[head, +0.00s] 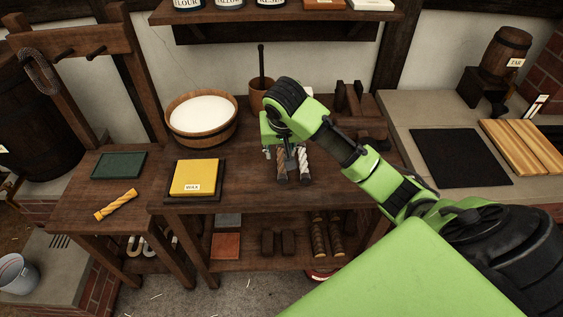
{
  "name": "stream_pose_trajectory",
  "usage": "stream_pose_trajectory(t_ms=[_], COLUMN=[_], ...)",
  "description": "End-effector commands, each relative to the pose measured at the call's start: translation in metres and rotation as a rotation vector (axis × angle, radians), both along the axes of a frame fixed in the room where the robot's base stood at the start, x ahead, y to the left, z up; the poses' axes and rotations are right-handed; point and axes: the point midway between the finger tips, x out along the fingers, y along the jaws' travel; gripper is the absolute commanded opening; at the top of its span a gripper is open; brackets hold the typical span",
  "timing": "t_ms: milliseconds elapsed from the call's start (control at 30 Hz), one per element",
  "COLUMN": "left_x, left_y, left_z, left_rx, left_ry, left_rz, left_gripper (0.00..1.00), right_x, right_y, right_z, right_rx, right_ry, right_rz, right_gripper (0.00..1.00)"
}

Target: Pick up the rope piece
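My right gripper (290,158) points down at the middle of the wooden workbench (240,193). A yellow rope piece (116,204) lies apart on the lower left table (80,194). My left gripper is not in view.
A wooden tub (201,120) of white stuff and a yellow wax block (195,177) stand left of my gripper. A mortar (262,92) is behind it, and a wooden rack (360,115) is to the right. A dark mat (460,157) lies on the right counter.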

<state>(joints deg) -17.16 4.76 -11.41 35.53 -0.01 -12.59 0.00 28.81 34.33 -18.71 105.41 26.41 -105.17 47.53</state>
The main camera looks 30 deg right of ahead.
Motion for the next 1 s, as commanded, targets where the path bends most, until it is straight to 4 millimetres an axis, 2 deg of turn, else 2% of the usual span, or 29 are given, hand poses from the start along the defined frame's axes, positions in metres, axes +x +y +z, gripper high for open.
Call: stream_pose_trajectory(t_ms=[100, 200, 533, 867, 1000], left_x=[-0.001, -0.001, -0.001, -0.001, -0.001], left_y=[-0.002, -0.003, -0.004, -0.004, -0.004], left_z=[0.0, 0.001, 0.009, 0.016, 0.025], left_rx=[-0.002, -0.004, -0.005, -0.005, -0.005], left_ry=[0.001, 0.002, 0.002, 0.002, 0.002], left_rz=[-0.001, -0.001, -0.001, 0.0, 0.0], left_gripper=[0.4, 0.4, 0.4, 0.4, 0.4], right_x=[0.01, 0.014, 0.034, 0.042, 0.046], right_y=[-0.014, -0.019, -0.031, -0.035, -0.036], right_z=[0.016, 0.014, -0.042, -0.068, -0.086], right_rx=[0.001, 0.004, 0.005, 0.004, 0.004], right_ry=[-0.01, -0.01, -0.008, -0.01, -0.009], right_rz=[-0.056, -0.076, -0.076, -0.076, -0.076], right_gripper=[0.36, 0.36, 0.36, 0.36, 0.36])
